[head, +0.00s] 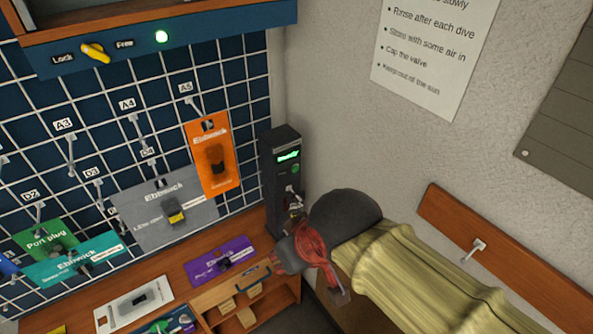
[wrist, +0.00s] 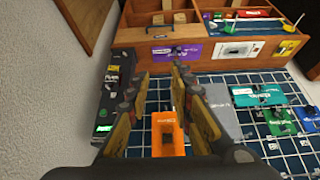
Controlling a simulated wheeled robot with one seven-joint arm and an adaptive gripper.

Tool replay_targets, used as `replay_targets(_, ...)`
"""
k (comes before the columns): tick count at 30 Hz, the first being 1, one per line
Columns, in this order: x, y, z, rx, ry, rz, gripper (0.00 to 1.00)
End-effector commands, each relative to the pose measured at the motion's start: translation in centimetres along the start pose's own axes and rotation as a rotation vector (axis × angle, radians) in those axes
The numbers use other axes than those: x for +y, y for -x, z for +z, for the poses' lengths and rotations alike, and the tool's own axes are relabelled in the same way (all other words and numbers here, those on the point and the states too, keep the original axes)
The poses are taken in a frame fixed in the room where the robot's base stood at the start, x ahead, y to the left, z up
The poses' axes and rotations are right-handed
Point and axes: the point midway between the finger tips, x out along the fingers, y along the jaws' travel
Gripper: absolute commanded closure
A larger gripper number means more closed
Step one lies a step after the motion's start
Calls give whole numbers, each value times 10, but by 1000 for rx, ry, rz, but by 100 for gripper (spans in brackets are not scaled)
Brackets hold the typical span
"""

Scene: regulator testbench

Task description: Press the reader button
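The reader is a tall dark box (head: 270,185) at the right end of the grid wall, against the corner. It has a lit green display (head: 288,156) and a round green button (head: 295,169) just below it. In the wrist view the reader (wrist: 105,115) stands upside down at the left, partly behind a finger. My gripper (head: 308,275) is in front of and below the reader in the head view, apart from the button. In the wrist view its two fingers (wrist: 162,78) are spread with nothing held between them. The reader's lower part is partly hidden by my gripper.
An orange card (head: 222,178) hangs left of the reader, with a grey card (head: 150,200) beside it. A wooden bench with a drawer (head: 228,290) and a purple card (head: 200,268) lies below. A wooden rail with a hook (head: 460,225) is on the right wall.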

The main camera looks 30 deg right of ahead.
Motion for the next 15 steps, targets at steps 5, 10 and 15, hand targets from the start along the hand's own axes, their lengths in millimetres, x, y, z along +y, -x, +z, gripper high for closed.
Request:
replay_targets(5, 0, 0, 0, 0, 0, 0, 90)
replay_targets(10, 0, 0, 0, 0, 0, 0, 99)
replay_targets(15, 0, 0, 0, 0, 0, 0, 100)
